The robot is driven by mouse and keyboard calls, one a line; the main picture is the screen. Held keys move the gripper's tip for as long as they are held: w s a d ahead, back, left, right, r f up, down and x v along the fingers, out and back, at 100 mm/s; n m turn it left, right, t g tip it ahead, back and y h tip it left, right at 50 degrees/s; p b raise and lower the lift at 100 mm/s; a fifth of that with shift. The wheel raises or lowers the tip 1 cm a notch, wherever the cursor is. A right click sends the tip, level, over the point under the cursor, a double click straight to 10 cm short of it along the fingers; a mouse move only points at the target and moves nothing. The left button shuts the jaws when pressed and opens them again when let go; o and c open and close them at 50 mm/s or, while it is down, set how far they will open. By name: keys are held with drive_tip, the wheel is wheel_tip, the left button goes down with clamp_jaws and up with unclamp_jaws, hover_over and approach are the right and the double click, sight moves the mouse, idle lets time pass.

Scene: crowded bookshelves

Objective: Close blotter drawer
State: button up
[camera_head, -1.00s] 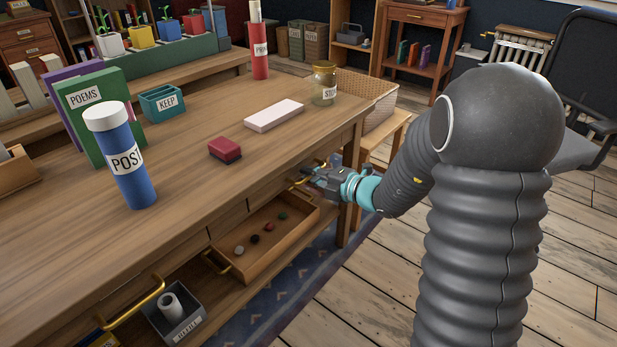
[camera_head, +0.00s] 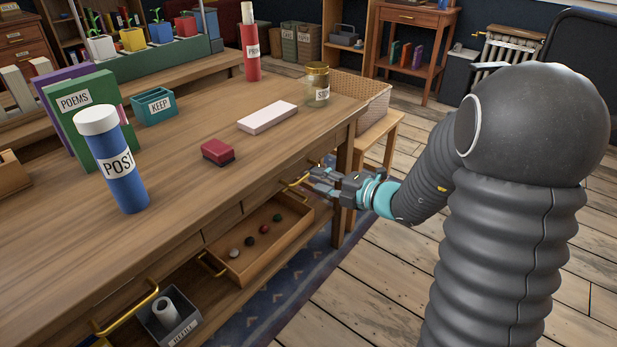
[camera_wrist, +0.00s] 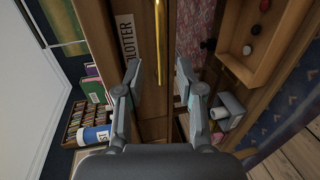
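The blotter drawer front (camera_wrist: 143,60), labelled BLOTTER, faces my gripper in the wrist view. Its long brass handle (camera_wrist: 158,40) runs down the front, and in the head view this handle (camera_head: 297,181) shows under the right end of the tabletop. My gripper (camera_head: 318,180) is just to the right of the handle there. In the wrist view its two fingers (camera_wrist: 157,72) are spread apart, empty, with the handle in line with the gap. I cannot tell how far the drawer stands out, since the tabletop and my gripper hide part of it.
A lower tray-like drawer (camera_head: 242,270) stands open with several small balls. A grey bin (camera_head: 178,338) sits below left.

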drive_tip(key=v, duration=0.6)
drive_tip(key=shift+s, duration=0.15)
